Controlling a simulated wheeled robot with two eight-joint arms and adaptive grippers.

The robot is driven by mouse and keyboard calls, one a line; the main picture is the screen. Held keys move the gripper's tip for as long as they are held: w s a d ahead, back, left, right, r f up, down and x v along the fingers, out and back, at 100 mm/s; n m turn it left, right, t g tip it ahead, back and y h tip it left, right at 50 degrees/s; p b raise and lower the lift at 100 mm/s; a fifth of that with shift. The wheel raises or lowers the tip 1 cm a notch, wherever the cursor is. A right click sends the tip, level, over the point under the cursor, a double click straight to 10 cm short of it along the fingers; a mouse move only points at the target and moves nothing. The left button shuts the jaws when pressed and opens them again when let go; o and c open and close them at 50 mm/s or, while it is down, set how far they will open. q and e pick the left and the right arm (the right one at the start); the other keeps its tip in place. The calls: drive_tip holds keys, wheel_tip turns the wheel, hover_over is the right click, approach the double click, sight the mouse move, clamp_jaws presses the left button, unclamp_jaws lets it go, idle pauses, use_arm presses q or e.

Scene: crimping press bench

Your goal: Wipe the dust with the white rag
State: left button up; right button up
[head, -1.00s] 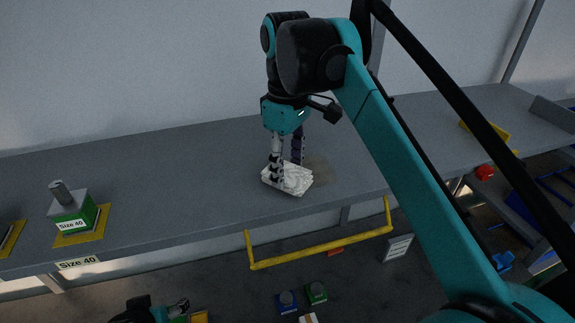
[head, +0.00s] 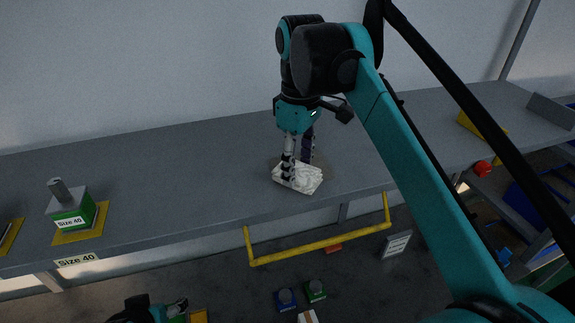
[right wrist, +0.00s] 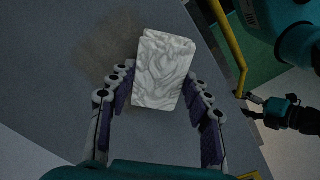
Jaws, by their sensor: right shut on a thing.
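The white rag (head: 308,181) lies folded on the grey bench top near its front edge. My right gripper (head: 297,170) points down and is shut on the rag, with its fingers on either side of it. In the right wrist view the rag (right wrist: 163,72) sits between the fingertips. The dust is a faint brownish patch (right wrist: 108,48) beside the rag in that view; in the head view it shows around and behind the gripper, partly hidden. My left gripper (head: 178,307) is low at the bottom of the head view, away from the bench, open and empty.
A green block labelled Size 40 (head: 72,212) stands on a yellow plate (head: 98,230) at the left of the bench. A yellow rail (head: 320,246) runs below the front edge. A red button (head: 482,168) is at the right. The bench between block and rag is clear.

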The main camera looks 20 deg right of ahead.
drive_tip(key=shift+d, duration=1.3)
drive_tip(key=d, duration=0.2)
drive_tip(key=d+p, duration=0.1)
drive_tip(key=d, duration=0.1)
drive_tip(key=shift+w, duration=0.25)
drive_tip(key=shift+a, duration=0.65)
drive_tip(key=a, duration=0.3)
drive_tip(key=shift+s+a+r+p, duration=0.1)
drive_tip(key=shift+p, duration=0.25)
drive_tip(key=shift+a, duration=0.55)
drive_tip(key=shift+s+a, duration=0.2)
drive_tip(key=shift+a, duration=1.55)
drive_tip(key=shift+w+d+p, duration=0.4)
drive_tip(key=shift+d, duration=0.45)
drive_tip(key=d, duration=0.1)
drive_tip(key=w+d, duration=0.1)
drive_tip(key=shift+d+p, duration=0.3)
drive_tip(key=shift+w+d+p, duration=0.15)
drive_tip(key=shift+w+d, duration=0.1)
drive_tip(key=shift+d, duration=0.45)
drive_tip(key=shift+w+d+p, duration=0.1)
drive_tip(key=shift+w+d, duration=0.2)
drive_tip(key=shift+d, duration=0.4)
drive_tip(key=shift+w+d+p, duration=0.15)
drive_tip(key=shift+w+d, duration=0.1)
drive_tip(key=shift+d, duration=0.45)
